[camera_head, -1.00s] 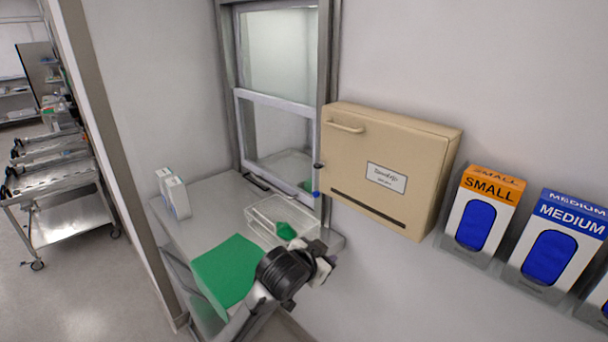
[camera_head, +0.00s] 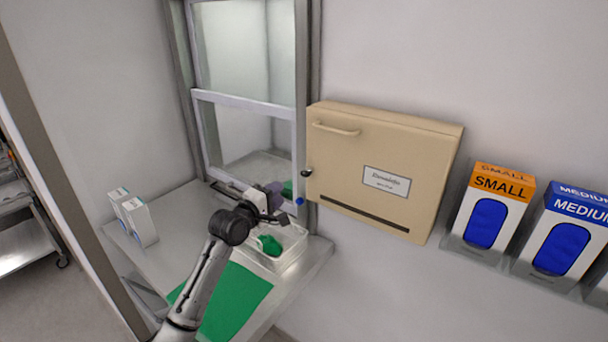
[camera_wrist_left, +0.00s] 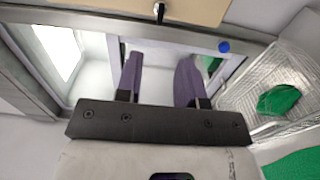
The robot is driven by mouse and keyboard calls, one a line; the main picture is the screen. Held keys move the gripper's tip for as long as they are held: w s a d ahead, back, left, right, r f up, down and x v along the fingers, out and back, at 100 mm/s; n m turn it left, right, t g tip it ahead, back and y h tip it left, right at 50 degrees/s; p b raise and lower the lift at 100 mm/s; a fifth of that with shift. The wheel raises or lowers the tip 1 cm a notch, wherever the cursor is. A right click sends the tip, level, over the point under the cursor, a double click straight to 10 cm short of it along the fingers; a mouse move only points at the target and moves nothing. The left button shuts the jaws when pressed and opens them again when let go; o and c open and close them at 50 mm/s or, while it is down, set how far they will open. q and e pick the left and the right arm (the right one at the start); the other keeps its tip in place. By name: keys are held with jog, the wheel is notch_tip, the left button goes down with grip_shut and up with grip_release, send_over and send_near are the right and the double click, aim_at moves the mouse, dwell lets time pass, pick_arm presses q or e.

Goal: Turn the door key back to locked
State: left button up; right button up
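The glazed hatch door (camera_head: 245,101) stands in a metal frame above the shelf and looks shut. A small dark key-like piece (camera_head: 307,173) sticks out between the frame and the beige wall box. It also shows at the top of the left wrist view (camera_wrist_left: 159,11). How far it is turned is too small to tell. A blue knob (camera_head: 300,201) sits just below it. My left gripper (camera_head: 278,203) is in front of the door's lower edge, apart from the key. Its purple fingers (camera_wrist_left: 160,80) are spread, with nothing between them. My right gripper is not in view.
A beige wall box (camera_head: 385,205) juts out right of the frame. On the shelf are a clear tray (camera_head: 290,258) with a green item, a green mat (camera_head: 232,302) and white cartons (camera_head: 141,222). Glove boxes (camera_head: 483,215) hang at the right.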

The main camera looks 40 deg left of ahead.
aim_at(305, 173)
pick_arm(q)
jog(key=shift+w+a+p, duration=0.2)
jog(key=shift+w+p, duration=0.65)
jog(key=shift+w, duration=6)
jog(key=c, duration=0.6)
